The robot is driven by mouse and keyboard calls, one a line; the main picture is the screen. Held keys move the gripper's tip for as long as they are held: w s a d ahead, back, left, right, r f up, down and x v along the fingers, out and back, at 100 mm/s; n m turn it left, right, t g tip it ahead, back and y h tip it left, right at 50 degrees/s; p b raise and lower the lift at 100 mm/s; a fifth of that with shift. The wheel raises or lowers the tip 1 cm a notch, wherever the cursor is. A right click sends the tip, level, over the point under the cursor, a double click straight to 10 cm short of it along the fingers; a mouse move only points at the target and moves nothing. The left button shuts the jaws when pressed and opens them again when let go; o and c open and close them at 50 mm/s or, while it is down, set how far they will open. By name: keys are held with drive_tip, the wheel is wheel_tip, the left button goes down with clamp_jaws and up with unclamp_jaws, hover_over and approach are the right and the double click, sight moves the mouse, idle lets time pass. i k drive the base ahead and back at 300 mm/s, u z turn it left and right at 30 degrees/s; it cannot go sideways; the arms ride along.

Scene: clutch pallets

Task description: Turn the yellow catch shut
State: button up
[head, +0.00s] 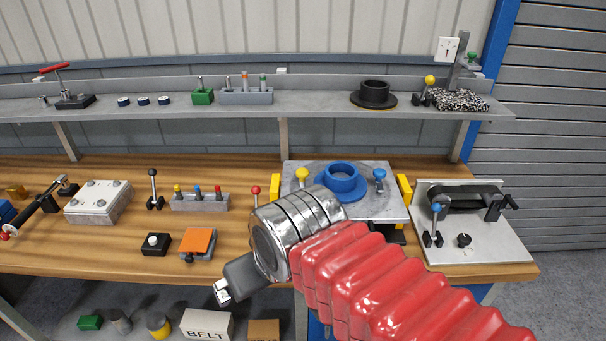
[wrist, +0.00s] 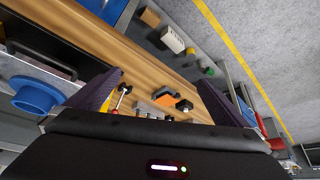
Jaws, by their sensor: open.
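The pallet (head: 385,205) is a grey plate on the bench with a blue flanged ring (head: 342,180) on it. The yellow catch (head: 302,175) is a yellow-knobbed lever at the plate's left, beside the ring; its base is partly hidden by my arm. A blue-knobbed catch (head: 380,175) stands to the ring's right. My gripper (head: 223,290) is open and empty, left of and nearer than the pallet, apart from the catch. In the wrist view its dark fingers (wrist: 165,92) are spread, and the blue ring (wrist: 36,96) shows at the left.
Yellow blocks (head: 403,189) flank the pallet. A red-knobbed lever (head: 255,191) stands left of it, near my wrist. An orange-flap device (head: 198,242) and a black button box (head: 156,244) lie farther left. A belt-drive plate (head: 480,245) is at the right. A shelf (head: 320,106) runs behind.

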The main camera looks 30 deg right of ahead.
sight(302, 173)
drive_tip(key=u, duration=1.2)
drive_tip(key=k, duration=0.65)
drive_tip(key=u, duration=0.25)
drive_tip(key=i, duration=1)
drive_tip(key=z, duration=0.05)
